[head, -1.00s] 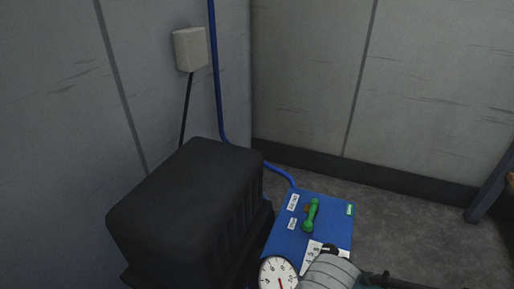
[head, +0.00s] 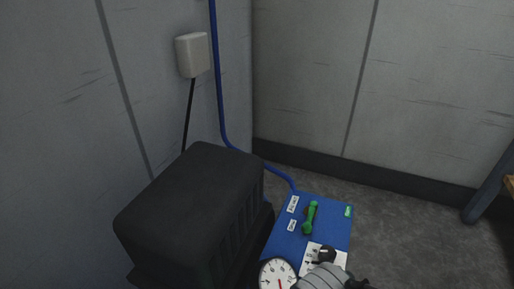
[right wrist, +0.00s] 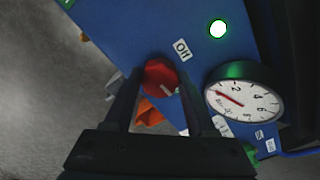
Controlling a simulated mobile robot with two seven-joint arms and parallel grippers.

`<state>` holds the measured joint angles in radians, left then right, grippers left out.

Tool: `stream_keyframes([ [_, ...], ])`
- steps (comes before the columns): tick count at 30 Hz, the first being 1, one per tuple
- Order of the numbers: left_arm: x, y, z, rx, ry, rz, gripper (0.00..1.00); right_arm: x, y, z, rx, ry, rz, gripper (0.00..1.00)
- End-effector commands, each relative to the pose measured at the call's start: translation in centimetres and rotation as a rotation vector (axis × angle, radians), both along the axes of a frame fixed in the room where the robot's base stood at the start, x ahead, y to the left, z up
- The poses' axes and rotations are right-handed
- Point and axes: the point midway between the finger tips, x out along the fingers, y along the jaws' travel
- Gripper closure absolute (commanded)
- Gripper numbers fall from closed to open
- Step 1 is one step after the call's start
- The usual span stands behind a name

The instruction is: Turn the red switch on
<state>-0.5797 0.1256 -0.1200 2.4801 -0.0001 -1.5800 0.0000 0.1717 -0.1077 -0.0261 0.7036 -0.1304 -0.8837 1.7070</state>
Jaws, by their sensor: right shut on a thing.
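The red switch (right wrist: 158,72) is a round red knob on the blue panel in the right wrist view, with a short pale mark near its lower edge. A white label reading "Off" (right wrist: 181,49) is just above and to the right of it. My right gripper (right wrist: 162,82) has one finger on each side of the knob and is shut on it. In the head view, the red switch is hidden, and only a grey ribbed part of my right arm shows at the bottom. My left gripper is in neither view.
The blue panel (head: 289,243) also bears a green lever (head: 310,217), a black dial (head: 326,254) and a round gauge (head: 277,274). A lit green lamp (right wrist: 217,29) shows near the "Off" label. A black box (head: 190,215) stands left of the panel, near grey walls.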

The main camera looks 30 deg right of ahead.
Motion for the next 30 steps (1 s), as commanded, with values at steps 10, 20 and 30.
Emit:
stream_keyframes([
  [10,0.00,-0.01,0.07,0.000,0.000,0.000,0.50,-0.03,-0.10,-0.05,-0.002,0.000,-0.082,0.99],
  [20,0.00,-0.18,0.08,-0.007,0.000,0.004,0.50,-0.03,-0.10,-0.06,-0.002,0.000,-0.088,0.99],
  [30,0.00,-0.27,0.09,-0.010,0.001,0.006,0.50,-0.01,-0.07,-0.03,-0.001,0.000,-0.086,0.14],
])
